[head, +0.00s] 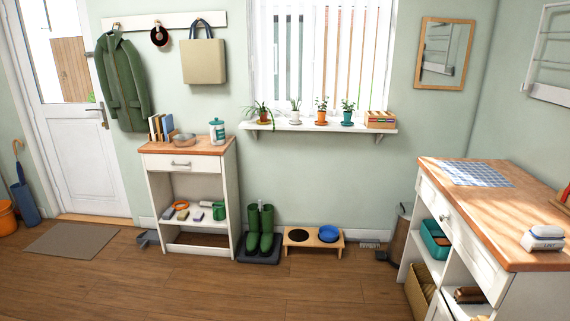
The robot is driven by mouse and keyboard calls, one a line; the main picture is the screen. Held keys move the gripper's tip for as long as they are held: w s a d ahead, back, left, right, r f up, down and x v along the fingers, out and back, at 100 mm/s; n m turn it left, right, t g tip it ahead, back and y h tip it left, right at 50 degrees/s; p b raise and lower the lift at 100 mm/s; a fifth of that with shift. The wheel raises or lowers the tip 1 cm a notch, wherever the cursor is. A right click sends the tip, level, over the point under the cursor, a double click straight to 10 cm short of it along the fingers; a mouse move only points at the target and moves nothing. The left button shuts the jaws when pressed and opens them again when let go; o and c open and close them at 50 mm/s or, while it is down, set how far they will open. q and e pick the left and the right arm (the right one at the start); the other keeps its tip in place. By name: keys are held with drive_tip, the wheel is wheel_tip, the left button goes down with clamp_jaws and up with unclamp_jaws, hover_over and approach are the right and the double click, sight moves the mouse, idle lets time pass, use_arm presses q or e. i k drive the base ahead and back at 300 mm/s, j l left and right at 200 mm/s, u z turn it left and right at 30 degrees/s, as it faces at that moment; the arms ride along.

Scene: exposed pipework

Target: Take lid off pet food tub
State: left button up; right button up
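A white and teal tub (217,132) stands upright near the right end of the wooden top of the small console (188,146). It appears to be the pet food tub, though its label is too small to read. A teal lid (217,122) appears to sit on its top. Neither of my grippers is in the head view.
A bowl (184,140) and upright books (160,127) share the console top. Green boots (259,230) and a pet bowl stand (299,241) are on the floor to its right. A worktop unit (482,255) fills the right side. The foreground floor is clear.

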sight(216, 122)
drive_tip(key=i+u, duration=0.3)
drive_tip(key=i, duration=0.55)
drive_tip(key=i+l+u, duration=0.15)
drive_tip(key=i+u, duration=0.15)
drive_tip(key=i, duration=0.55)
